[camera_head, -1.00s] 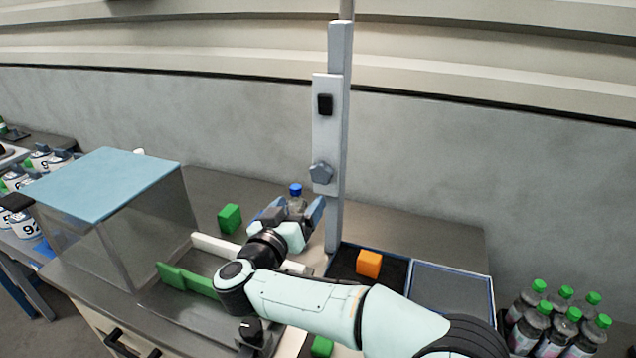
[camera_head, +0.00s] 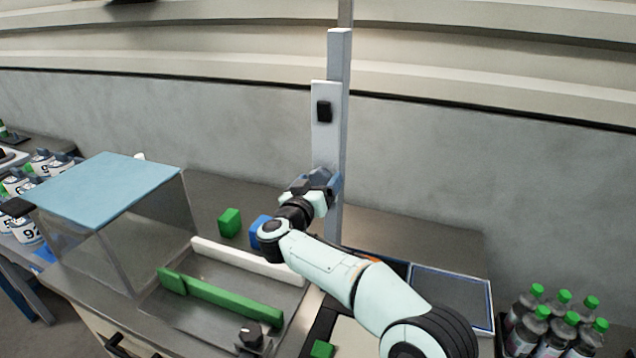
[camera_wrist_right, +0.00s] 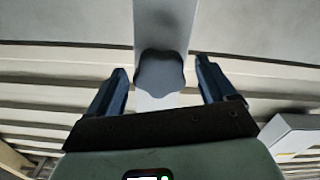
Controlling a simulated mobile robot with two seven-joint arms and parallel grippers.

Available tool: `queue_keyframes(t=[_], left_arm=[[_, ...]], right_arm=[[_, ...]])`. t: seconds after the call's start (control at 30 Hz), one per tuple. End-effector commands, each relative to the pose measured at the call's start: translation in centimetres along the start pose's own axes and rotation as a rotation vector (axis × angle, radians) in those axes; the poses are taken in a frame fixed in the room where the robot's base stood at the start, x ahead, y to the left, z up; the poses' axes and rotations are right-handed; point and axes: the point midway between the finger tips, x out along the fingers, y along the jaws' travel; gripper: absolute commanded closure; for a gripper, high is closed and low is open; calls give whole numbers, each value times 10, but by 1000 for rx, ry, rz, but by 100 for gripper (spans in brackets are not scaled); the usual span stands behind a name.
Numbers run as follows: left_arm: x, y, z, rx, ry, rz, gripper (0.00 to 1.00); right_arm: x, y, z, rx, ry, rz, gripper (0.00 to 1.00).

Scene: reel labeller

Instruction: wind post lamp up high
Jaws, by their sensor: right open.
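The grey post (camera_head: 339,110) stands upright at the back of the bench, with a pale panel (camera_head: 322,145) on its front. A black switch-like block (camera_head: 324,111) sits on the upper panel. In the right wrist view a dark lobed knob (camera_wrist_right: 160,73) on the post lies between the two blue fingers of my right gripper (camera_wrist_right: 163,85). The fingers are open, with a gap on each side of the knob. In the head view my right gripper (camera_head: 322,182) is at the lower panel and hides the knob. No lamp can be made out. My left gripper is not in view.
A clear box with a blue lid (camera_head: 105,185) stands at the left. A dark tray (camera_head: 452,292) and several bottles (camera_head: 560,325) are at the right.

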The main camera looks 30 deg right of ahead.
Motion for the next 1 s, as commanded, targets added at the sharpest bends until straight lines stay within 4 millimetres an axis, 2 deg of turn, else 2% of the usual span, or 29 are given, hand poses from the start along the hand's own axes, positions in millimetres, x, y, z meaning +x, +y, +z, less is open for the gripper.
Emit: queue_keyframes(t=[0.03, 0.07, 0.2, 0.23, 0.6, 0.83, 0.87, 0.9, 1.0], left_arm=[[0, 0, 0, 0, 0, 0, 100], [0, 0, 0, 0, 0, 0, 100], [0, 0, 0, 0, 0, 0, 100], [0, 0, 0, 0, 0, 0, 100], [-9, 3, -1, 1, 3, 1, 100], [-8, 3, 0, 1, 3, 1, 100], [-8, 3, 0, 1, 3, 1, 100], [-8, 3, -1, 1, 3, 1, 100], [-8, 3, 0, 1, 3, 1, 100]], right_arm=[[0, 0, 0, 0, 0, 0, 16], [0, 0, 0, 0, 0, 0, 23], [0, 0, 0, 0, 0, 0, 68], [0, 0, 0, 0, 0, 0, 72], [-1, 0, -1, 104, 0, -1, 72], [-1, 0, 0, 104, 0, -1, 72], [-1, 0, 0, 104, 0, -1, 31], [-1, 0, 0, 104, 0, -1, 18], [-1, 0, 0, 104, 0, -1, 16]])
